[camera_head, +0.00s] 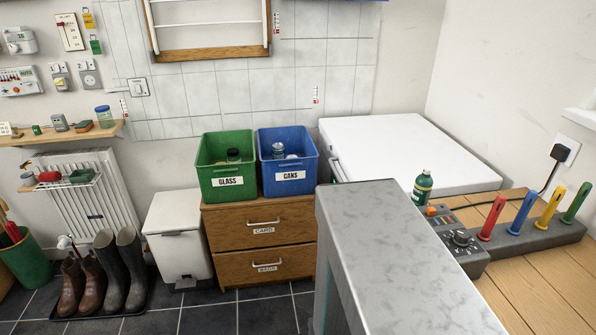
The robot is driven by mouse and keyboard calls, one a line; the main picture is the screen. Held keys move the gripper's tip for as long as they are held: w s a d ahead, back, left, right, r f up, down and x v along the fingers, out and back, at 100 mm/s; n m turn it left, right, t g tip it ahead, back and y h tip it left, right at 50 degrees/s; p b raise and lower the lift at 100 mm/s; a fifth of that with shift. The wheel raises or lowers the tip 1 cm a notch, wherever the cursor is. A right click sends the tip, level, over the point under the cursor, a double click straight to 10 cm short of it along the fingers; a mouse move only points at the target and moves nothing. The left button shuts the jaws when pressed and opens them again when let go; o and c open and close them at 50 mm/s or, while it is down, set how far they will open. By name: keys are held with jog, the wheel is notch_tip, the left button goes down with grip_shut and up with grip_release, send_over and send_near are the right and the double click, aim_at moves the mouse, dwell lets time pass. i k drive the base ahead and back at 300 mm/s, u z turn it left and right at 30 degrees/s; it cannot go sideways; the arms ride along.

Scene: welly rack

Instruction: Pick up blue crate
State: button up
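The blue crate (288,178) is an open-topped box with a white CANS label on its front. It stands upright on the right part of a wooden drawer unit (236,218), close to the wall. A can and some pale items show inside it. A green crate (228,189) labelled GLASS stands close on its left, with a dark-topped bottle inside. My gripper is not in view.
A grey stone-like block (390,240) stands close in front, right of the drawers. A white-topped surface (405,150) lies right of the blue crate. A white bin (177,250) and boots (112,270) stand at left. Dark floor tiles show in front of the drawers.

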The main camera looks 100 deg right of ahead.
aim_at(292, 177)
jog(key=u, duration=0.55)
jog(key=k, duration=0.2)
jog(key=z, duration=2.6)
jog(key=i, duration=1)
jog(key=z, duration=0.3)
